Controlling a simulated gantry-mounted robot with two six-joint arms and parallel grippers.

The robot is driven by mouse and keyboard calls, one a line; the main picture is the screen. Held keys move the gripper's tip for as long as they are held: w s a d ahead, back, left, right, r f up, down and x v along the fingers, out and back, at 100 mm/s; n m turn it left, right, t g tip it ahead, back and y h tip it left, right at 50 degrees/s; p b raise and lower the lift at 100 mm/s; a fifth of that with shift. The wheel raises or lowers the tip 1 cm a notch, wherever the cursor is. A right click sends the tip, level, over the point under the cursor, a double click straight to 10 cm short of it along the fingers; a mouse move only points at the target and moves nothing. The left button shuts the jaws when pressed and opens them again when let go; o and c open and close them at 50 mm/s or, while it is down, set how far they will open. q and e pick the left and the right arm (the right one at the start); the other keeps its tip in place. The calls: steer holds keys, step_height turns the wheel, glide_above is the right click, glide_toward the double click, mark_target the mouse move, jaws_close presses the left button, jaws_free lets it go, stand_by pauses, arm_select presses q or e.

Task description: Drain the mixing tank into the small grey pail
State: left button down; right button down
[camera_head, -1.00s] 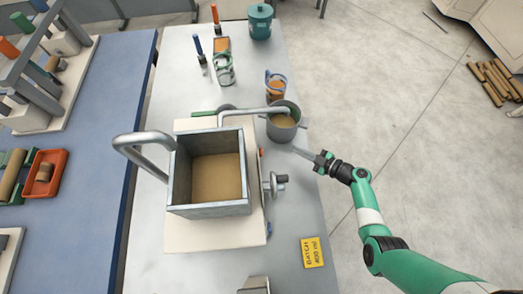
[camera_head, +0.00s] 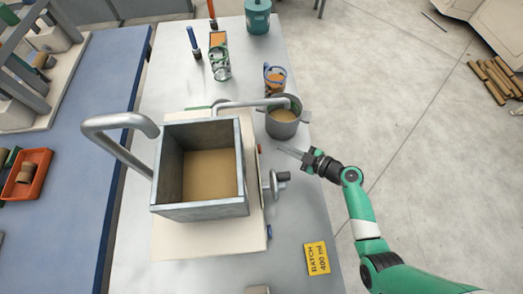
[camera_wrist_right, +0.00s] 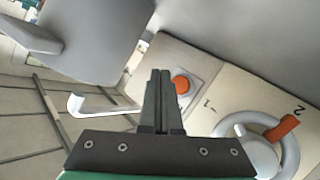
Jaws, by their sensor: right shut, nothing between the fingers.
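The mixing tank (camera_head: 200,211) is an open square metal box holding tan liquid (camera_head: 210,175). A bent spout pipe (camera_head: 245,104) runs from behind it over the small grey pail (camera_head: 283,131), which holds tan liquid too. The pail also shows at upper left in the right wrist view (camera_wrist_right: 100,35). A valve wheel (camera_head: 270,186) sits on the tank's right side; the wrist view shows a grey ring with an orange grip (camera_wrist_right: 284,128) and marks 1 and 2. My right gripper (camera_head: 279,150) is shut and empty, just below the pail in the head view. My left gripper is out of view.
A red button (camera_wrist_right: 181,85) lies near the fingertips in the wrist view. A large bent pipe (camera_head: 120,135) rises left of the tank. A yellow batch card (camera_head: 317,259) reads 400 ml.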

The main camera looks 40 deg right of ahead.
mark_target(260, 149)
steer(key=shift+w+a, duration=0.35)
steer(key=shift+a, duration=0.2)
steer(key=shift+w+a, duration=0.35)
steer(key=shift+a, duration=0.2)
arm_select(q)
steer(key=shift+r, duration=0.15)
arm_select(e)
steer(key=shift+w+a+r, duration=0.1)
steer(key=shift+w+a, duration=0.25)
steer(key=shift+a, duration=0.2)
stand_by(0.6)
steer(key=shift+a+b, duration=0.2)
steer(key=shift+b, duration=0.2)
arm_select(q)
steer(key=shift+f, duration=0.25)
arm_select(e)
steer(key=shift+w+a, duration=0.15)
steer(key=shift+w, duration=0.05)
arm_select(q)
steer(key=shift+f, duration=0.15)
arm_select(e)
steer(key=shift+w+a, duration=0.2)
steer(key=shift+a, duration=0.2)
stand_by(3.6)
